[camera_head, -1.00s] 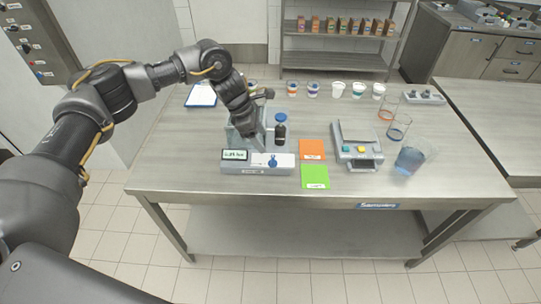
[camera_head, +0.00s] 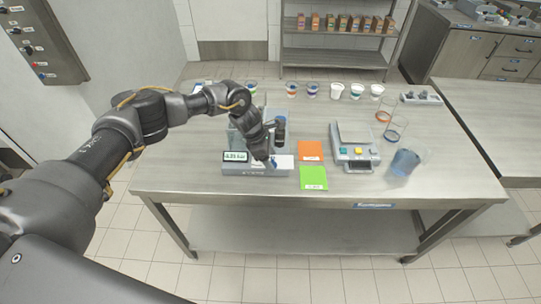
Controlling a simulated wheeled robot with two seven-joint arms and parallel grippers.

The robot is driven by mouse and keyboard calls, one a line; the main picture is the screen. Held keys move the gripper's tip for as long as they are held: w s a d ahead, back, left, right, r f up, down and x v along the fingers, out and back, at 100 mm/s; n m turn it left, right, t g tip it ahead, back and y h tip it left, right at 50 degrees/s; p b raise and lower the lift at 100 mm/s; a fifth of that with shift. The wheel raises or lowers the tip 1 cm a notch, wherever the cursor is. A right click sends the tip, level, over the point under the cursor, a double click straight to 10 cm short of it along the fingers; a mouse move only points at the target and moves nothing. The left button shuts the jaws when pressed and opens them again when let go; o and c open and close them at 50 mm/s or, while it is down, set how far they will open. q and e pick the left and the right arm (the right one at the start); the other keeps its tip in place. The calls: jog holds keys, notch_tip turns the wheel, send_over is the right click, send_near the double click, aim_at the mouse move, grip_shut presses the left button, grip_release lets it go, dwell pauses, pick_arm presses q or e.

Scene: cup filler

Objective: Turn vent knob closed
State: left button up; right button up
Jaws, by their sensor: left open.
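The cup filler (camera_head: 236,171) stands on the table left of the orange and green mats, with a lit display (camera_head: 235,156) at its front left. A small blue knob (camera_head: 273,164) on its front panel is mostly hidden by my left gripper. My left gripper (camera_head: 269,163) is open and points down at the front panel, right at the knob. I cannot tell whether its fingers touch the knob or are around it. A dark bottle (camera_head: 280,128) stands behind, partly covered by my gripper. My right gripper is not in view.
An orange mat (camera_head: 310,150) and a green mat (camera_head: 313,178) lie to the right. Beyond them are a scale (camera_head: 355,150) and clear beakers, one with blue liquid (camera_head: 404,163). Several cups (camera_head: 337,91) line the back.

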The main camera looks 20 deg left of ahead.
pick_arm(q)
jog(key=shift+f, duration=0.15)
jog(key=shift+c, duration=0.2)
jog(key=c, duration=0.9)
jog(key=shift+c, duration=0.2)
